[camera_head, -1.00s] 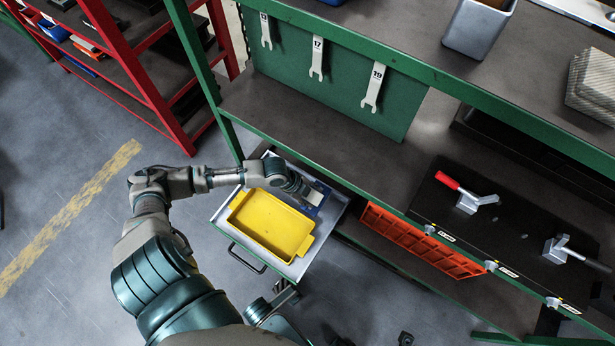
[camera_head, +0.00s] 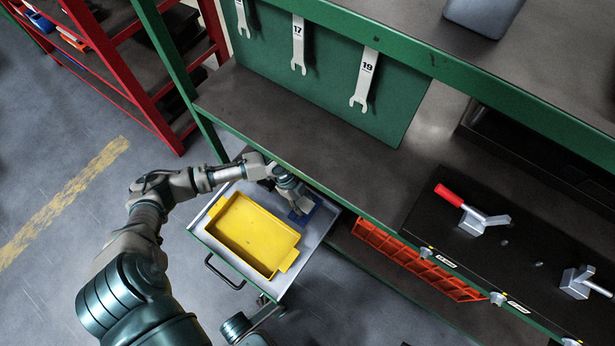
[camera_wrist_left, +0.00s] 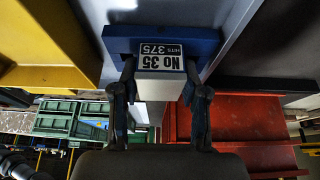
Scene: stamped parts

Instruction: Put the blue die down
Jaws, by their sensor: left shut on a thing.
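The blue die (camera_head: 314,212) is in the drawer, between the yellow bin and the bench edge. In the left wrist view the die is a blue plate (camera_wrist_left: 207,42) with a pale block bearing a label "No 35 HITS 375" (camera_wrist_left: 160,54). My left gripper (camera_head: 298,207) points down at the die. In the wrist view its two fingers (camera_wrist_left: 160,88) are shut on the pale block, one on each side. The open drawer (camera_head: 213,238) is grey. I cannot tell whether the die touches the drawer floor.
The yellow bin (camera_head: 283,252) fills much of the drawer, close beside the die. The green bench edge (camera_head: 300,181) runs just behind my gripper. An orange crate (camera_head: 400,258) stands on the lower shelf to the right. Wrenches (camera_head: 364,80) hang on the green panel.

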